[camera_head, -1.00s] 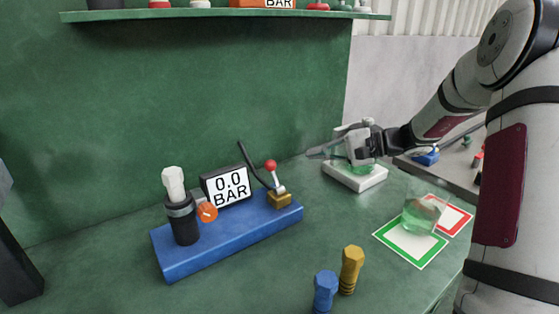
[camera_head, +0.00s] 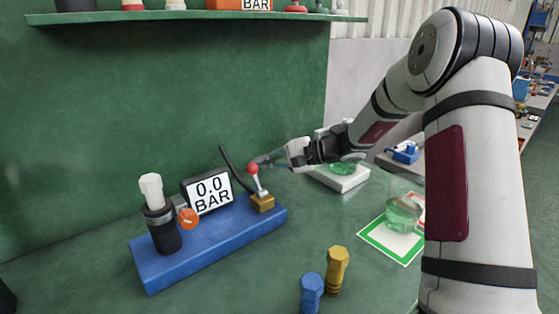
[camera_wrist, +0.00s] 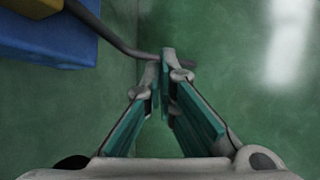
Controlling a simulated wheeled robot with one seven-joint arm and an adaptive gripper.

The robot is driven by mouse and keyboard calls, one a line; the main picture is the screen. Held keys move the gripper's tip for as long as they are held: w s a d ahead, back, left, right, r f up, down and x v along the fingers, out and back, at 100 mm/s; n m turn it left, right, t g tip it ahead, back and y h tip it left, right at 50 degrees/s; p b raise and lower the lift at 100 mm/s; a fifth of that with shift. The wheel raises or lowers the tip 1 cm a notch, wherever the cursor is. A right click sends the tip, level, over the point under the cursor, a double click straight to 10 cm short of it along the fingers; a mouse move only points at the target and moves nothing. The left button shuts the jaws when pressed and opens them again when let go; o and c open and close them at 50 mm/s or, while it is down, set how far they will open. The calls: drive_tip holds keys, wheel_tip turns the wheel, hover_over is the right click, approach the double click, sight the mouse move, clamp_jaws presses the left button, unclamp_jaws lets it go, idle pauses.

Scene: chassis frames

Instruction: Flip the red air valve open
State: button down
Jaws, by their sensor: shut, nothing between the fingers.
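The red air valve is a lever with a red ball knob (camera_head: 253,168) on a brass block (camera_head: 262,203). It stands at the right end of a blue base (camera_head: 210,243) in the head view, and its lever leans slightly to the left. The display (camera_head: 210,192) beside it reads 0.0 BAR. My gripper (camera_head: 262,163) is shut and empty, with its tips close to the red knob in the head view; I cannot tell whether they touch. In the wrist view the shut fingertips (camera_wrist: 165,58) are by a dark hose (camera_wrist: 125,45). The knob is not visible there.
A black cylinder with a white top (camera_head: 160,215) and an orange knob (camera_head: 188,218) are on the base's left part. Blue (camera_head: 311,292) and yellow (camera_head: 337,268) bolts stand in front. A green wall rises behind.

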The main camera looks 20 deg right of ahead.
sight(254, 176)
drive_tip(key=shift+s+a+r, duration=0.15)
drive_tip(key=shift+s+r, duration=0.05)
drive_tip(key=shift+s, duration=0.45)
drive_tip(key=shift+s+a+r, duration=0.15)
drive_tip(key=shift+s+r, duration=0.1)
drive_tip(key=shift+s, duration=0.35)
drive_tip(key=shift+s+a+r, duration=0.15)
drive_tip(key=shift+s+r, duration=0.05)
drive_tip(key=shift+s, duration=0.45)
drive_tip(key=shift+s+d+r+b, duration=0.15)
drive_tip(key=shift+s+r+b, duration=0.1)
drive_tip(key=shift+b, duration=0.8)
